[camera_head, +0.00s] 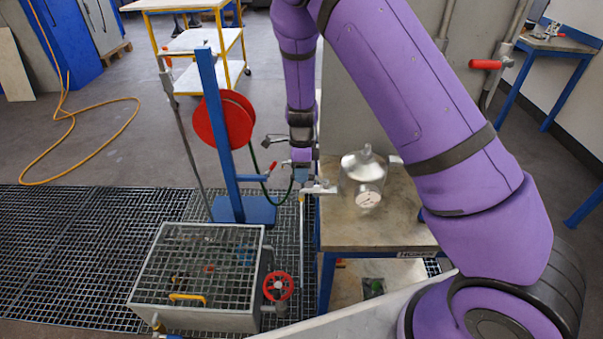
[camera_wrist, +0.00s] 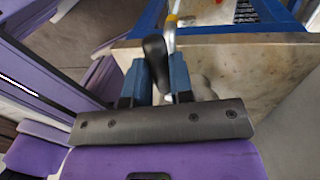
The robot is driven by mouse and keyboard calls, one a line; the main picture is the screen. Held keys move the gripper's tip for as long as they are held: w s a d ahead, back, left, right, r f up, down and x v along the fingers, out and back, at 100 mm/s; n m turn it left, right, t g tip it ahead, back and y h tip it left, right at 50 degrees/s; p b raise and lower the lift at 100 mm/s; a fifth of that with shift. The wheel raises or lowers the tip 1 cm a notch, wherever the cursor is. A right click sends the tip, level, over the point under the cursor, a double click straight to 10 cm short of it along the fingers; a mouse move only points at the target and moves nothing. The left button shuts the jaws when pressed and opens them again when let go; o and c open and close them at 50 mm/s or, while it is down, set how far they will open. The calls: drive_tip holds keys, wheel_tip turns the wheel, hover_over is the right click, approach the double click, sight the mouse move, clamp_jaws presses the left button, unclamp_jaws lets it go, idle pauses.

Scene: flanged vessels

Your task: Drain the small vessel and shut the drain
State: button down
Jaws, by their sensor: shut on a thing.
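The small vessel (camera_head: 362,178) is a shiny metal pot with a domed lid and a round white dial on its front. It stands upright on the stained table. A short pipe (camera_head: 322,189) leaves its left side toward the table edge. My gripper (camera_head: 302,176) is at the pipe's outer end, left of the vessel. In the wrist view its two blue fingers are closed around a black lever handle (camera_wrist: 155,56). The valve body is mostly hidden.
The table (camera_head: 375,230) has blue legs. A blue stand with a red reel (camera_head: 224,118) and a dark green hose is at left. A grating-topped box (camera_head: 200,265) with a red handwheel (camera_head: 278,286) stands in front. A yellow-framed trolley (camera_head: 203,45) is behind.

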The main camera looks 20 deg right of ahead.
drive_tip(key=c, duration=1)
unclamp_jaws()
wheel_tip(320, 180, up, 11)
drive_tip(key=w, duration=0.2)
drive_tip(key=shift+d+f, duration=0.2)
drive_tip(key=shift+d, duration=0.15)
